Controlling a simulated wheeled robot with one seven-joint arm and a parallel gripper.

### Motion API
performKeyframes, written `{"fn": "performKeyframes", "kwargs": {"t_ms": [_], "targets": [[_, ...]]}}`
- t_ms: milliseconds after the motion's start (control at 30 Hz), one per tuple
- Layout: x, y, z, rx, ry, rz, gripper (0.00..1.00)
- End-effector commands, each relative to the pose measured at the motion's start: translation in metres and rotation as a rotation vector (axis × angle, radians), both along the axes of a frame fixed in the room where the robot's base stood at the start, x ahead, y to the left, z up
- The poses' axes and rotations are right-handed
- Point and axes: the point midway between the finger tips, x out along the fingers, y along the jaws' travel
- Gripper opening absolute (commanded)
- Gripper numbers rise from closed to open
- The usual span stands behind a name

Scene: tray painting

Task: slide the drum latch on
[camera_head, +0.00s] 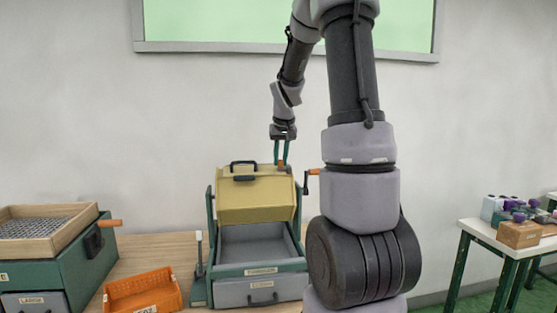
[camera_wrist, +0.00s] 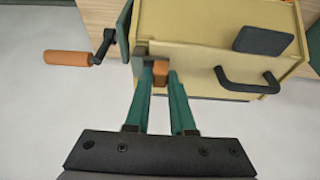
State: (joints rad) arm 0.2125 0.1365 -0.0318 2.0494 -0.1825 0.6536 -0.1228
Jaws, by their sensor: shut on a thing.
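The yellow drum (camera_head: 255,196) sits tilted in a green frame above a grey bin, with a black handle on its upper face. It fills the top of the wrist view (camera_wrist: 215,45), where its dark handle (camera_wrist: 248,84) shows at the right. My gripper (camera_wrist: 160,72) points at the drum's edge by the crank side, its green fingers shut on the small orange latch knob (camera_wrist: 160,73). A grey latch piece (camera_wrist: 141,52) shows beside the fingers. In the head view my gripper (camera_head: 281,163) is at the drum's upper right edge, and the latch there is too small to make out.
A crank with an orange grip (camera_wrist: 66,58) sticks out close beside my gripper. An orange bin (camera_head: 143,293) and a green sifter box (camera_head: 60,258) with a wooden tray stand to the left. A side table (camera_head: 485,229) with small items is at the right.

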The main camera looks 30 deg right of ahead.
Motion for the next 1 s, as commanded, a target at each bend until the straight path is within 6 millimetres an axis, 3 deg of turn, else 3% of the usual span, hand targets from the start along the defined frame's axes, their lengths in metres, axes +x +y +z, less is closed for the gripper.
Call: {"fn": "performKeyframes", "kwargs": {"t_ms": [67,100,167,567,1000], "targets": [[-0.001,-0.003,0.0,-0.002,0.001,-0.005,0.0],[-0.001,-0.004,0.0,-0.002,0.001,-0.005,0.34],[-0.001,-0.004,0.0,-0.002,0.001,-0.005,0.53],[-0.003,-0.001,0.006,-0.001,-0.001,-0.003,0.53],[-0.032,0.006,0.081,-0.003,-0.003,-0.004,0.53]]}}
